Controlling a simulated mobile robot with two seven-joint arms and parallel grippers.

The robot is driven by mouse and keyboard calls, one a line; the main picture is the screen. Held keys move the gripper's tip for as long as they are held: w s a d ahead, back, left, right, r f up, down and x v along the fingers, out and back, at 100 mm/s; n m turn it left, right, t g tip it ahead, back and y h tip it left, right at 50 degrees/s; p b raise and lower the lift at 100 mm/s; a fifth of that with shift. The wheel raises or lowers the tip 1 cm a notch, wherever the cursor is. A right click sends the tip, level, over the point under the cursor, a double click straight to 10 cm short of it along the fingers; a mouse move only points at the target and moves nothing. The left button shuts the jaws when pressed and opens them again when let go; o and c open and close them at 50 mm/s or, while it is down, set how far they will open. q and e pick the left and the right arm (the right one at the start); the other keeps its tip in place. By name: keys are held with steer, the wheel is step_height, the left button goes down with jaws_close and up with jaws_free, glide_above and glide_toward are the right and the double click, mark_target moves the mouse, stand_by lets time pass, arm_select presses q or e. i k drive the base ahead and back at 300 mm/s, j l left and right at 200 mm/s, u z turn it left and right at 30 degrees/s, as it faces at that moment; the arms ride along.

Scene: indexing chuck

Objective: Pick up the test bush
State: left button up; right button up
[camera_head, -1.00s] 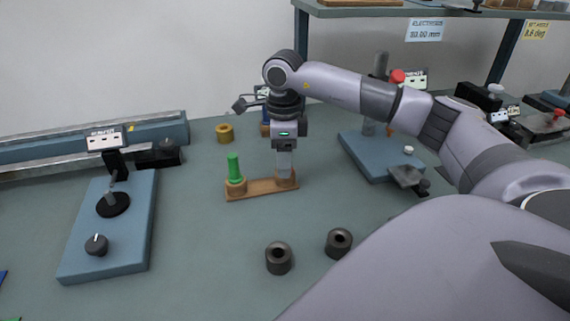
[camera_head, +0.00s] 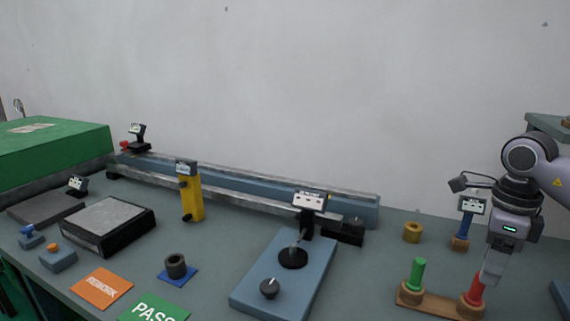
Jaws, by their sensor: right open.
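A dark grey hollow bush (camera_head: 177,266) stands upright on a blue square (camera_head: 191,276) at the lower left of the table; I cannot tell for sure that it is the test bush. My right gripper (camera_head: 489,281) is far to its right, pointing down beside a red plug gauge (camera_head: 474,289). The red plug stands in a wooden holder (camera_head: 434,305) with a green plug gauge (camera_head: 417,273). My right gripper is open and looks empty; whether it touches the red plug is unclear. My left gripper is out of view.
An orange REWORK card (camera_head: 101,288) and a green PASS card (camera_head: 153,308) lie near the bush. A blue fixture (camera_head: 288,275) with a knob stands between bush and holder. A black block (camera_head: 107,228), a yellow post (camera_head: 192,195) and a brass ring (camera_head: 412,232) are behind.

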mark_target(176, 266)
steer(key=k, duration=0.95)
